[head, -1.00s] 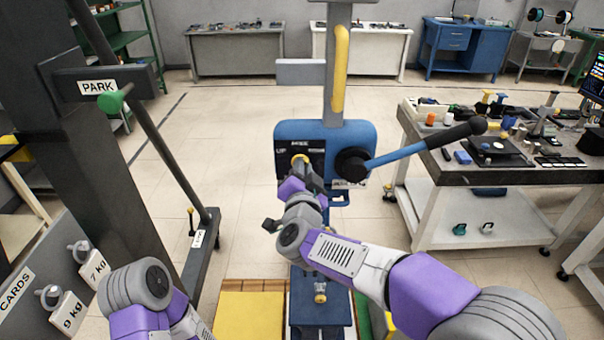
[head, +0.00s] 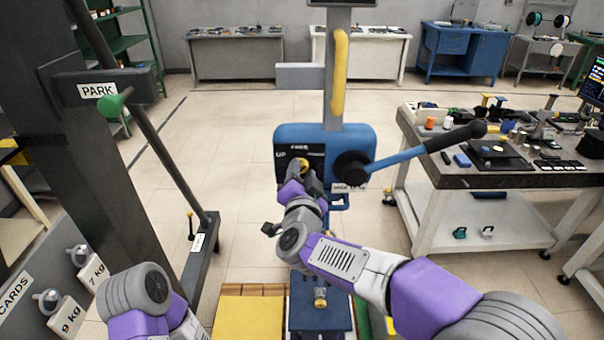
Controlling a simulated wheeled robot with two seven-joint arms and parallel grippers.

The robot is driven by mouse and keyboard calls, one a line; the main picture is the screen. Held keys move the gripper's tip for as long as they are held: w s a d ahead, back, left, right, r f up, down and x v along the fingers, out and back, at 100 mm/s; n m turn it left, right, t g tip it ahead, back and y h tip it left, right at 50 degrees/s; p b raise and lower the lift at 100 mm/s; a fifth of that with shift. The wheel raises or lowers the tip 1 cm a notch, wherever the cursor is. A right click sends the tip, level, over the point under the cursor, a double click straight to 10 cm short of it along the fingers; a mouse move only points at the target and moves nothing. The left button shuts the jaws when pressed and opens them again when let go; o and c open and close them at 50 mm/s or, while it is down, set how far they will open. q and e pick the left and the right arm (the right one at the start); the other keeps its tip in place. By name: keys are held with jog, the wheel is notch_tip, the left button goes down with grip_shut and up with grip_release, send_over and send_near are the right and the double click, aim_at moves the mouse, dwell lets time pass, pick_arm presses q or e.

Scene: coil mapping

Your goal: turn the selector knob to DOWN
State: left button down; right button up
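The yellow selector knob (head: 301,163) sits on the dark face of the blue control box (head: 283,132) in the middle of the head view. An "UP" label is left of the knob; a label on the right is too small to read. My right gripper (head: 301,173) is at the knob from below, its fingertips overlapping the knob's lower part. Whether the fingers are closed on it I cannot tell. The knob's pointing direction is partly hidden. My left arm shows at the lower left, but its gripper is out of view.
A blue lever with a black grip (head: 456,133) sticks out right of the box towards a cluttered workbench (head: 455,179). A grey post with a yellow handle (head: 340,70) rises above the box. A dark frame with a "PARK" sign (head: 97,90) stands left. Open floor lies between.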

jog(key=s, duration=0.7)
jog(key=shift+s, duration=0.25)
